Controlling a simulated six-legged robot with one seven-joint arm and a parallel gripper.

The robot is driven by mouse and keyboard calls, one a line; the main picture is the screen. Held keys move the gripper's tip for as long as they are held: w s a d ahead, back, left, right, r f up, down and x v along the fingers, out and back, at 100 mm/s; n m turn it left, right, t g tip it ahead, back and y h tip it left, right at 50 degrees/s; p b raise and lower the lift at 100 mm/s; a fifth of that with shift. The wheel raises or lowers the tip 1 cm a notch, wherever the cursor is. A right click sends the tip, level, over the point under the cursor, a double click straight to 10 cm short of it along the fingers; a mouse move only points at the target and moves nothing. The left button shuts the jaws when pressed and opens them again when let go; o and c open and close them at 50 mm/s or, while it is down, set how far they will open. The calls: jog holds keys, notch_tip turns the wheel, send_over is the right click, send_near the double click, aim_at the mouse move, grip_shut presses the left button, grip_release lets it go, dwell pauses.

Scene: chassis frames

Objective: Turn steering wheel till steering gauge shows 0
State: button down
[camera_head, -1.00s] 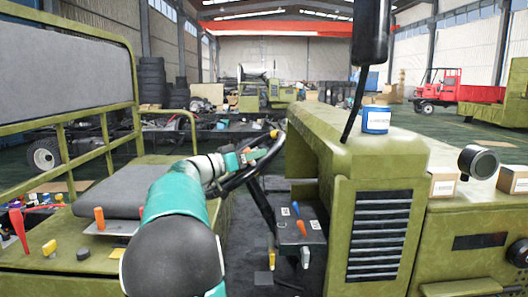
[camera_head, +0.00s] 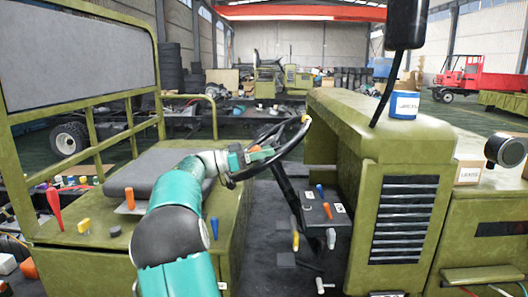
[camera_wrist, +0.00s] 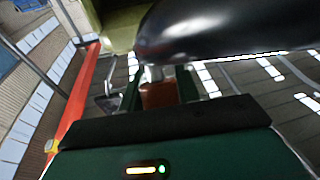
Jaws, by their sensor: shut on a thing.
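The black steering wheel (camera_head: 280,155) stands at the middle of the olive green vehicle, on a slanted column, with a yellow mark at its upper right rim. In the wrist view a large glossy black curved part (camera_wrist: 220,28) fills the top, just beyond the gripper (camera_wrist: 160,92).
A control box (camera_head: 325,208) with blue and orange levers stands below the wheel. A grey seat (camera_head: 155,168) and several coloured levers are on the left. Vehicles and tyres stand behind.

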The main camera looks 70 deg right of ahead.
jog(key=shift+s+r, duration=0.1)
jog(key=shift+r, duration=0.05)
jog(key=c, duration=1)
grip_release()
jog(key=v, duration=1.4)
